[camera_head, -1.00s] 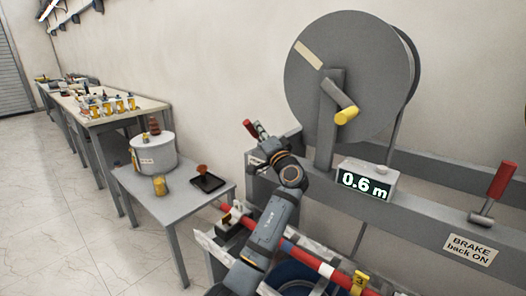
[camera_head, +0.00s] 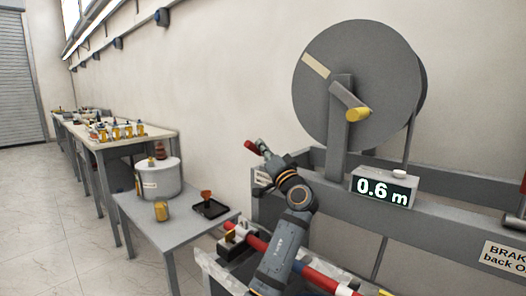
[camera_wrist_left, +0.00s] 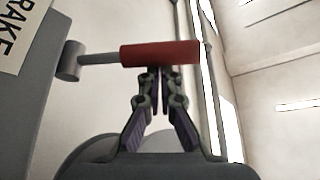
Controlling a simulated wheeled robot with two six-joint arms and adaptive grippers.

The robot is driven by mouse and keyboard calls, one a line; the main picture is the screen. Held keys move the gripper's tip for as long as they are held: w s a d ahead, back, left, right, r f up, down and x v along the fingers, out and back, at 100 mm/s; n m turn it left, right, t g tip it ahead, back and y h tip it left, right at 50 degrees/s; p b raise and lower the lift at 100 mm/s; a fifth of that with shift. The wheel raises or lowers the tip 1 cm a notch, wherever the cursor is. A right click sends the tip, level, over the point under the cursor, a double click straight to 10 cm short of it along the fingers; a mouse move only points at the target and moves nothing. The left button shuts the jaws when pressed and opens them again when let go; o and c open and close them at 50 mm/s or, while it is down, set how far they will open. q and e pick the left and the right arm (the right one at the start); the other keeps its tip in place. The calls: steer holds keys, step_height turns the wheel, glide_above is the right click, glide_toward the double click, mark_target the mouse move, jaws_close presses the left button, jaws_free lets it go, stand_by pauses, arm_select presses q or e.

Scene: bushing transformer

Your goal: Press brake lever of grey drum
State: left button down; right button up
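The grey drum (camera_head: 350,92) stands upright on the bench frame, with a yellow-handled crank on its face. A brake lever's red handle (camera_head: 250,146) shows low left of the drum; in the left wrist view the red handle (camera_wrist_left: 160,53) lies across the picture on a grey stem. My left gripper (camera_head: 264,151) is at this lever. In the left wrist view its fingertips (camera_wrist_left: 160,72) are together, empty, just at the handle's lower edge; whether they touch it I cannot tell. My right gripper is not in view.
A display reading 0.6 m (camera_head: 382,188) sits on the beam. Another red lever (camera_head: 523,186) and a brake sign (camera_head: 503,257) are at the right edge. A small table (camera_head: 165,222) with a pot (camera_head: 158,180) stands left. The floor at left is clear.

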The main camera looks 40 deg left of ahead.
arm_select(q)
steer(key=shift+f, duration=0.1)
stand_by(0.4)
step_height(320, 180, up, 10)
stand_by(0.4)
stand_by(0.4)
